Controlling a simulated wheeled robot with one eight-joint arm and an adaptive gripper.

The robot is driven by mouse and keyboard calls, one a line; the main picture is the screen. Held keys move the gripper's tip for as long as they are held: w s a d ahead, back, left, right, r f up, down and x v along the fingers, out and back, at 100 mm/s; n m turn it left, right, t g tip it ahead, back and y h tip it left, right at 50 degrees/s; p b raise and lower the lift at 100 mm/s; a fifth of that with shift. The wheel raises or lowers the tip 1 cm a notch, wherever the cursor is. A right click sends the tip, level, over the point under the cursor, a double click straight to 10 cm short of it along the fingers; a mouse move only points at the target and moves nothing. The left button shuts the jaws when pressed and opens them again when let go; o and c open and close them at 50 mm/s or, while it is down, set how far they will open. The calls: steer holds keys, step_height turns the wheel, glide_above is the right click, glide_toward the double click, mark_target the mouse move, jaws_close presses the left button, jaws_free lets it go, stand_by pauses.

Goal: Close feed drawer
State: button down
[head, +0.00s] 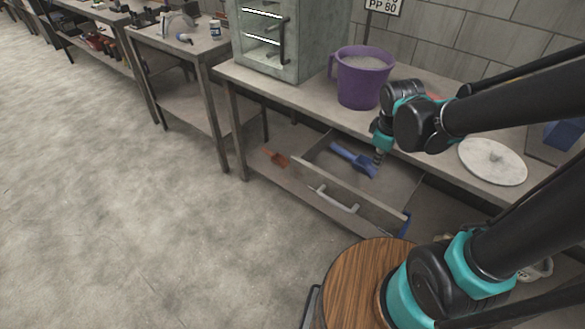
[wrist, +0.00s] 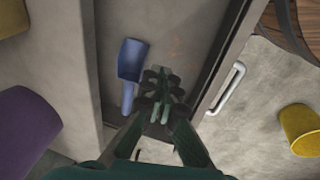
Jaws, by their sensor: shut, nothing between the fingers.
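The feed drawer (head: 378,208) stands pulled out below the bench top. Its front panel carries a pale bar handle (head: 337,203), which also shows in the wrist view (wrist: 228,88). A blue scoop (head: 352,160) lies inside the drawer; in the wrist view the scoop (wrist: 131,62) is left of my fingers. My gripper (head: 379,158) is shut and empty, pointing down over the drawer's inside, behind the front panel. In the wrist view my fingertips (wrist: 163,88) appear between the scoop and the front panel. I cannot tell whether they touch anything.
A purple bucket (head: 364,82) stands on the bench top (head: 312,98) beside a grey cabinet (head: 264,62). A white round lid (head: 492,160) lies to the right. A reddish tool (head: 275,157) lies left of the drawer. A yellow cup (wrist: 301,129) is beyond the handle. The floor in front at left is clear.

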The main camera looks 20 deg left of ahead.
mark_target(330, 133)
steer(key=s+a+n+h, duration=0.1)
steer(key=s+a+n, duration=0.3)
steer(key=a+n, duration=0.75)
steer(key=s+a+n, duration=0.5)
steer(key=a+n, duration=0.2)
steer(key=a, duration=0.9)
steer(key=shift+m, duration=0.25)
steer(key=shift+w+d+f, duration=0.4)
steer(key=shift+w+f, duration=0.7)
steer(key=shift+f, duration=0.45)
steer(key=shift+w+d+f, duration=0.35)
steer(key=shift+w+f, duration=0.7)
steer(key=shift+f, duration=0.55)
steer(key=shift+w+d+f, duration=0.4)
steer(key=shift+w+f, duration=0.7)
steer(key=shift+f, duration=0.45)
steer(key=w+d, duration=0.2)
steer(key=w, duration=0.5)
steer(key=w+d, duration=0.3)
steer(key=w, duration=0.4)
steer(key=w+d, duration=0.2)
steer(key=w, duration=0.4)
steer(key=shift+w+d, duration=0.25)
steer(key=shift+w, duration=0.15)
